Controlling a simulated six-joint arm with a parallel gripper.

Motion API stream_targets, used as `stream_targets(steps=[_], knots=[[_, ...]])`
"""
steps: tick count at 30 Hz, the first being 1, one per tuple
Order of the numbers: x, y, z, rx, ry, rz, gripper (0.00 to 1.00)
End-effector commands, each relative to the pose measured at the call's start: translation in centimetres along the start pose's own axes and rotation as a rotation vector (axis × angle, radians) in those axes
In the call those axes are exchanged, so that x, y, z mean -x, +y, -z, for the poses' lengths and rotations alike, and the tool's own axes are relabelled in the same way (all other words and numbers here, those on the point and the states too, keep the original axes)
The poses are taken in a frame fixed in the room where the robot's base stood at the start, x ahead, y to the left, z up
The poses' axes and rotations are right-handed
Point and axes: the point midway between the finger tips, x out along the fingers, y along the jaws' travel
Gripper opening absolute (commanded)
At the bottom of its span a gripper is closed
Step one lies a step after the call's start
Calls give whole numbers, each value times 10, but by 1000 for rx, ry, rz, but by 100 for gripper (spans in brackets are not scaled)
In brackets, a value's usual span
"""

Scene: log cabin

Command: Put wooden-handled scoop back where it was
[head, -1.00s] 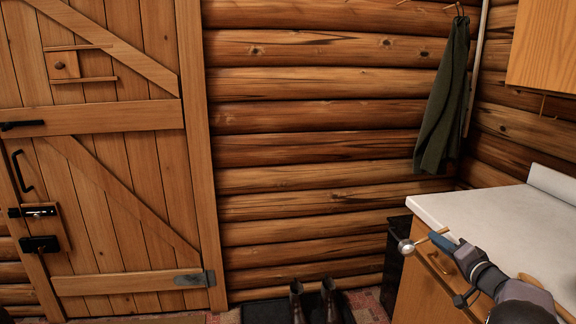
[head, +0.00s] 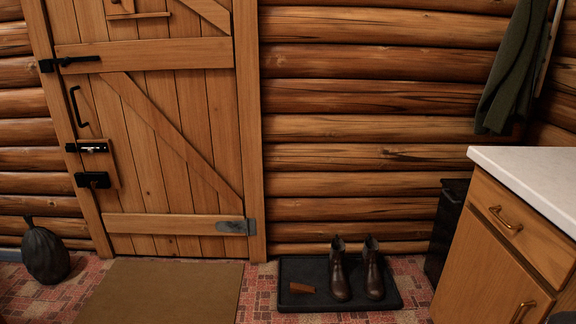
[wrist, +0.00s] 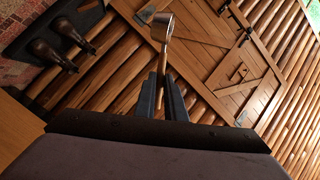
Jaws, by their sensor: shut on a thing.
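My gripper (wrist: 160,84) is shut on the handle. The scoop is held up in the air, with the log wall and plank door behind it. Neither the gripper nor the scoop can be made out in the head view. The rest of the handle is hidden by the fingers.
A white counter (head: 535,175) over a wooden cabinet (head: 490,270) stands at the right, beside a black bin (head: 448,235). Brown boots (head: 340,280) and a small brown block (head: 302,288) are on a black tray (head: 390,303). A mat (head: 160,290) lies before the door (head: 160,150).

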Motion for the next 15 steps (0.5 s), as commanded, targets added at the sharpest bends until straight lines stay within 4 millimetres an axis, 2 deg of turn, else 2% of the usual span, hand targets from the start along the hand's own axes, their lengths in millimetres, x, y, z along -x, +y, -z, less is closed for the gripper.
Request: stream_targets(steps=[1, 6, 15], knots=[[0, -1, -13, -2, -3, 3, 0], [3, -11, -33, 1, -6, 5, 0], [4, -16, -38, 3, -7, 4, 0]])
